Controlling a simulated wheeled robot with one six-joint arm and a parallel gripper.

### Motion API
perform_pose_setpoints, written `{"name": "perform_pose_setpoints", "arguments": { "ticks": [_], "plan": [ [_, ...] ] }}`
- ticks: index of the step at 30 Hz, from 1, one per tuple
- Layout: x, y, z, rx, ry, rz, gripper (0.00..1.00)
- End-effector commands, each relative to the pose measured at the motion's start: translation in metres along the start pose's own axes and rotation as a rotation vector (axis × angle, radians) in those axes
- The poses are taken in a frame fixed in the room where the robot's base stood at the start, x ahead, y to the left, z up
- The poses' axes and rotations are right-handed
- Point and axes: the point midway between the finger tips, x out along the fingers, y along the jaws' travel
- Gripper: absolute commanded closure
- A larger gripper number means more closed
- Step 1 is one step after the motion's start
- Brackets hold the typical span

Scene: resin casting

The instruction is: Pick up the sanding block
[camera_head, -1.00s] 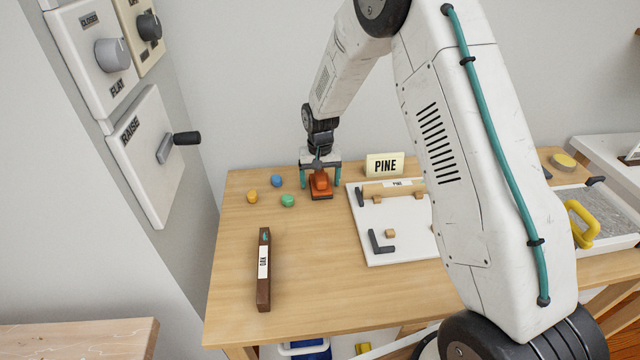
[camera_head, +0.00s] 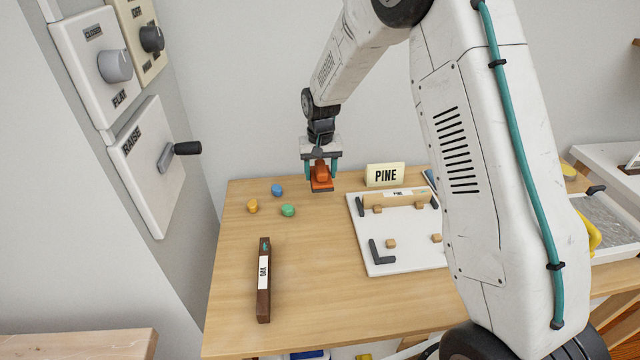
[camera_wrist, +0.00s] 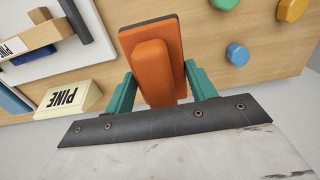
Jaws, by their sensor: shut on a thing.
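The sanding block (camera_head: 321,178) is orange with a raised grip on top and a dark bottom layer. My gripper (camera_head: 320,168) is shut on it, with a teal finger on either side of the grip. The block hangs above the back of the wooden table, left of the PINE sign. In the wrist view the sanding block (camera_wrist: 155,62) sits between the two teal fingers of my gripper (camera_wrist: 160,88), with the tabletop behind it.
Yellow, blue and green knobs (camera_head: 288,210) lie on the table (camera_head: 320,300) to the left. A dark OAK strip (camera_head: 264,285) lies nearer the front. A white board (camera_head: 400,255) with blocks and a pine strip lies right, before the PINE sign (camera_head: 385,175). The front middle is clear.

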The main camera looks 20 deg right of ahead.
Motion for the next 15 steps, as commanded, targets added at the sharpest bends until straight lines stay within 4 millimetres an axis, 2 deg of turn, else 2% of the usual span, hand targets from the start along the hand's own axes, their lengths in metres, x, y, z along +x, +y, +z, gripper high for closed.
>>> {"name": "perform_pose_setpoints", "arguments": {
  "ticks": [1, 6, 12, 15],
  "plan": [
    [-0.014, 0.000, -0.001, 0.000, 0.004, -0.001, 0.68],
    [-0.054, 0.000, -0.001, 0.000, 0.004, -0.001, 0.68],
    [-0.090, 0.000, 0.000, 0.000, 0.003, -0.001, 0.68],
    [-0.102, 0.000, -0.001, 0.000, 0.002, -0.001, 0.68]
  ]
}}
